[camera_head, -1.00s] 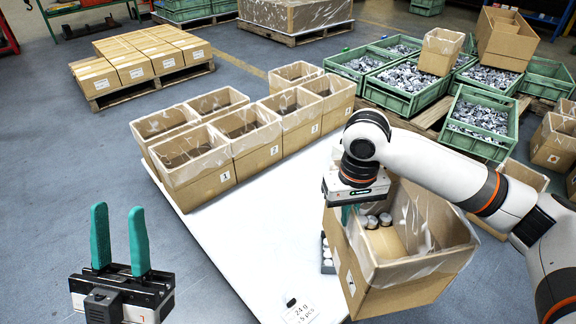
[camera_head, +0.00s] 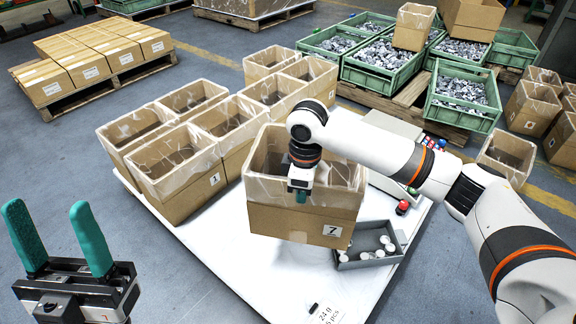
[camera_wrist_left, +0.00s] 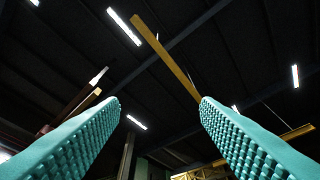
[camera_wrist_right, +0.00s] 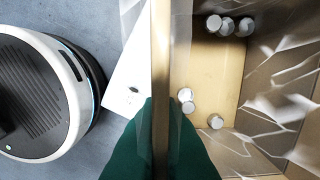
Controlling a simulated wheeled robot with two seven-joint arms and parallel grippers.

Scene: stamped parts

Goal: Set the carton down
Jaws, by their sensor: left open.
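The carton (camera_head: 280,222), a plastic-lined cardboard box with a label marked 7, hangs over the white table (camera_head: 225,262). My right gripper (camera_head: 301,196) is shut on its near wall; the fingers are partly hidden in the head view. In the right wrist view the green fingers (camera_wrist_right: 160,150) pinch the carton wall (camera_wrist_right: 160,70), and several round metal parts (camera_wrist_right: 220,25) lie inside. Whether the carton's bottom touches the table cannot be told. My left gripper (camera_head: 58,240) is open and empty at the lower left; its fingers (camera_wrist_left: 160,130) point at the ceiling in the left wrist view.
Several lined cartons (camera_head: 180,165) stand along the table's left side, close to the held carton. A grey tray (camera_head: 372,262) with round parts sits to its right, near a red button (camera_head: 402,207). The table front is mostly clear, with a printed label (camera_head: 326,316).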

